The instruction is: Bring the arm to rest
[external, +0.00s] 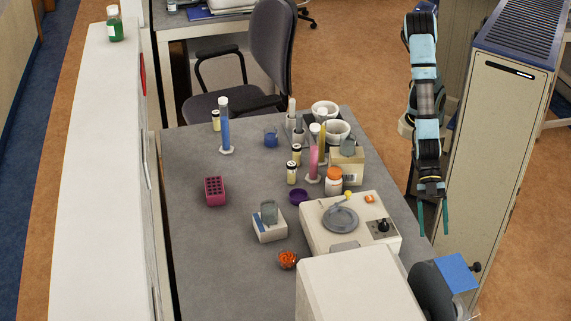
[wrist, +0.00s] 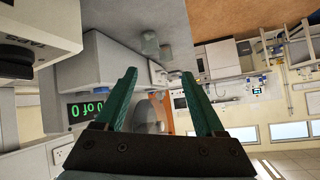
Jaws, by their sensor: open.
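My arm (external: 426,95) hangs down at the right of the bench in the external view, with light-blue and black links. My gripper (external: 432,222) points downward at the bench's right edge, its two green fingers apart and nothing between them. In the wrist view my gripper (wrist: 165,100) also shows open and empty, with both green fingers spread. No object touches the fingers in either view.
The grey bench (external: 240,178) holds a white device with a round plate (external: 341,219), a pink rack (external: 215,190), cylinders, bowls and bottles. A beige cabinet (external: 490,150) stands right of my arm. A white box-shaped machine (external: 350,285) stands in front. A chair (external: 270,50) is behind.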

